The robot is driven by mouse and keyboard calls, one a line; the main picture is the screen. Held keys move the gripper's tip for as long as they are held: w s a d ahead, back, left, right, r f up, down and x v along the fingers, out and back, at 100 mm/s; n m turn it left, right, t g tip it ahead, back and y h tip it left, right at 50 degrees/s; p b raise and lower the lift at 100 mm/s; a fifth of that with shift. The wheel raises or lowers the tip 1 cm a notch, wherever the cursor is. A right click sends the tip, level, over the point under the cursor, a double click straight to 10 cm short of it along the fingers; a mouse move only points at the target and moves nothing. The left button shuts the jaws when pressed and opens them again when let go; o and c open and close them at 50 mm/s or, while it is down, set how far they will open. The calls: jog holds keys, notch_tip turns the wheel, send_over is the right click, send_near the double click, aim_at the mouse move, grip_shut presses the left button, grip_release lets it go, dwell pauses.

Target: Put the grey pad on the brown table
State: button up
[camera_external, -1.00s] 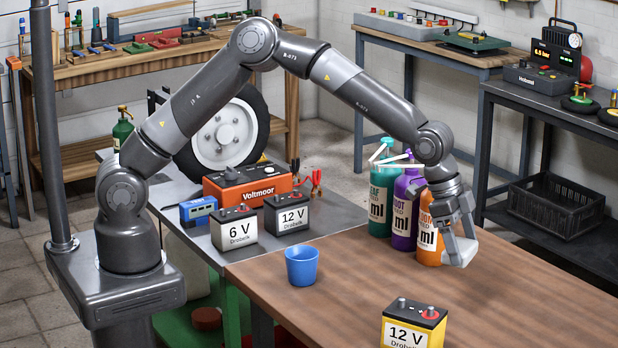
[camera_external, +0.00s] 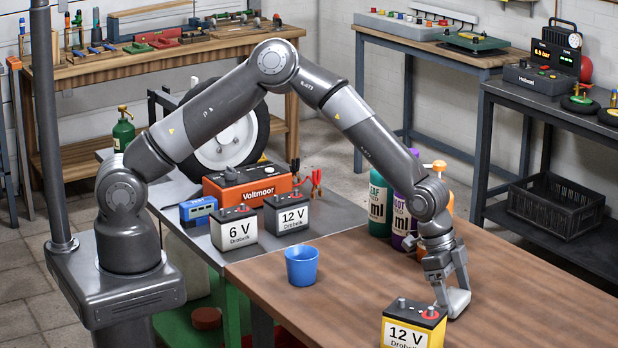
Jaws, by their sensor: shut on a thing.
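My gripper (camera_external: 447,290) points down over the right part of the brown table (camera_external: 350,270), just behind and right of the yellow 12 V battery. It is shut on a small light grey block, which looks like the grey pad (camera_external: 457,302). The pad is at the fingertips, low and close to the table top. I cannot tell whether it touches the wood. The fingers partly hide it.
The yellow 12 V battery (camera_external: 413,325) stands very near the gripper's left side. A blue cup (camera_external: 301,265) stands at the table's left. Pump bottles (camera_external: 378,205) stand behind my forearm. The table right of the gripper is clear.

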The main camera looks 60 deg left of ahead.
jog(key=shift+f, duration=0.1)
jog(key=o, duration=1)
jog(key=v, duration=1.2)
jog(key=shift+s+a, duration=0.1)
